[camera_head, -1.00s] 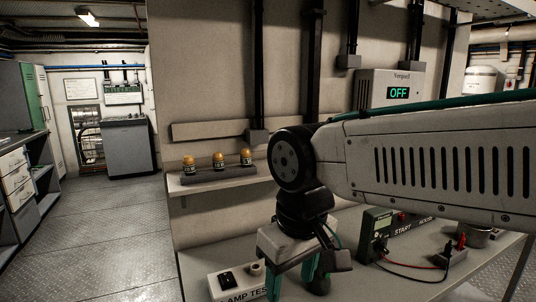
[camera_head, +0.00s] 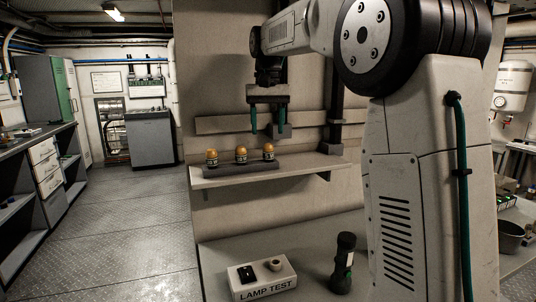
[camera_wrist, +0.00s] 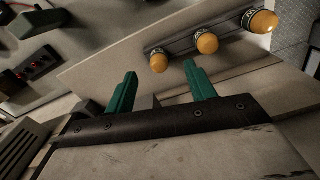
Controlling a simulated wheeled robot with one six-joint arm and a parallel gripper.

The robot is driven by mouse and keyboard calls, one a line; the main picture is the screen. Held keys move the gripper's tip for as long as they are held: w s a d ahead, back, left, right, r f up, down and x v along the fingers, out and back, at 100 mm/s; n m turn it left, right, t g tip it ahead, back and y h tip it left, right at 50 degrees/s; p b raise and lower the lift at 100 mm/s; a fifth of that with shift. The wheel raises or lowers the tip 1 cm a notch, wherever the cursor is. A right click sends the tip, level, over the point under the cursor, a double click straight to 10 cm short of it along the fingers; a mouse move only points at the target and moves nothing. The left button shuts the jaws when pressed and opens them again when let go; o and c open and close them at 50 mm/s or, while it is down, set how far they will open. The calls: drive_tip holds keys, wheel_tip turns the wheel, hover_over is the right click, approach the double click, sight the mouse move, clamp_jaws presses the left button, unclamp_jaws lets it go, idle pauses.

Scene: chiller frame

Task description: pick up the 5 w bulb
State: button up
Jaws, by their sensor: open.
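Three amber bulbs with dark bases stand upright in a dark holder (camera_head: 240,172) on the wall shelf: a left bulb (camera_head: 212,156), a middle bulb (camera_head: 241,154) and a right bulb (camera_head: 268,151). Their markings are too small to read, so I cannot tell which is the 5 W one. My gripper (camera_head: 267,134) hangs fingers down, close to the right bulb and above it in the picture. Its green fingers are apart and empty. In the wrist view the fingers (camera_wrist: 160,78) are spread, with the holder (camera_wrist: 180,48) and the bulbs beyond them, nearest bulb (camera_wrist: 158,63).
The pale shelf (camera_head: 210,183) is narrow, with a wall ledge (camera_head: 225,124) behind it. On the bench below are a lamp test box (camera_head: 262,278) and a dark flashlight (camera_head: 344,262). A metal pot (camera_head: 511,236) stands at right. The floor at left is clear.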

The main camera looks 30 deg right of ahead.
sight(269, 143)
drive_tip(key=shift+w+d+f, duration=0.15)
drive_tip(key=shift+w+d, duration=0.1)
drive_tip(key=shift+w, duration=0.1)
drive_tip(key=shift+f, duration=0.35)
drive_tip(key=f, duration=0.7)
drive_tip(key=shift+w+d, duration=0.15)
drive_tip(key=shift+d, duration=0.05)
drive_tip(key=shift+r, duration=0.1)
drive_tip(key=c, duration=1)
